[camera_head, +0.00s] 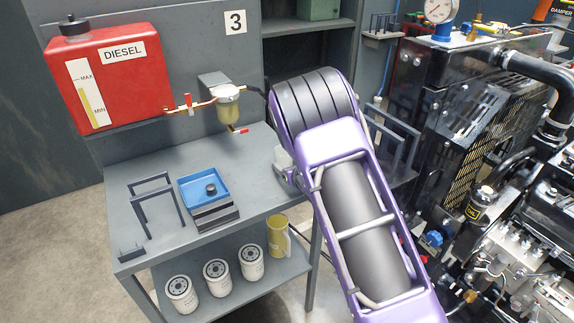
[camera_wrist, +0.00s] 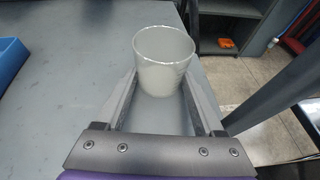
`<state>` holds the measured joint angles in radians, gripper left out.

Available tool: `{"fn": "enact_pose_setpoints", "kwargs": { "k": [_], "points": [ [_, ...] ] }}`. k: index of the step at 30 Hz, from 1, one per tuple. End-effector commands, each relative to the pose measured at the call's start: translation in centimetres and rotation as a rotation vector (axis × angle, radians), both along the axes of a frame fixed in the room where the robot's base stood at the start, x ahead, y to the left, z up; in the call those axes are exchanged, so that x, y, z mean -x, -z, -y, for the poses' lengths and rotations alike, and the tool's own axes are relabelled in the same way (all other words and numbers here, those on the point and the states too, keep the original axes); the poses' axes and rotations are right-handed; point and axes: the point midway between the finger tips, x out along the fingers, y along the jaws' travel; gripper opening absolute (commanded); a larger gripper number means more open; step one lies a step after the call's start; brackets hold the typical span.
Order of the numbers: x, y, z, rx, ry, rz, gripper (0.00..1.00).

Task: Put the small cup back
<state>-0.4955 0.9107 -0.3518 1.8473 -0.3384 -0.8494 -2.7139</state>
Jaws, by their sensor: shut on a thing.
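The small cup (camera_wrist: 163,62) is pale grey and translucent in the wrist view. It stands upright between the two fingers of my gripper (camera_wrist: 163,82), which are shut on its sides. The grey bench top (camera_wrist: 75,90) lies beneath it; whether the cup's base touches the bench I cannot tell. In the head view, part of my gripper (camera_head: 286,172) shows at the right edge of the bench, and my arm hides most of it and the cup.
A blue tray (camera_head: 222,184) and a dark metal bracket (camera_head: 152,197) stand on the bench left of my gripper. A fuel filter bowl (camera_head: 230,107) hangs above the bench. A red diesel tank (camera_head: 140,75) is behind. The engine (camera_head: 520,220) is at right.

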Motion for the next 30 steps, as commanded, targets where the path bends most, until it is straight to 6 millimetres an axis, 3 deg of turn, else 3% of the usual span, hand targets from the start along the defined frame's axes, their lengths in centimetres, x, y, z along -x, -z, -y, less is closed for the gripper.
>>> {"fn": "enact_pose_setpoints", "kwargs": {
  "k": [8, 9, 11, 23, 30],
  "points": [
    [0.0, 0.2, 0.0, 0.0, 0.0, 0.001, 0.03],
    [0.0, 0.1, 0.0, 0.0, 0.0, 0.0, 0.74],
    [0.0, 0.1, 0.0, 0.0, 0.0, 0.0, 0.82],
    [0.0, -0.4, 0.0, 0.0, 0.0, 0.0, 0.82],
    [3.6, -1.8, 1.6, 0.0, 0.001, 0.0, 0.82]
  ]
}}
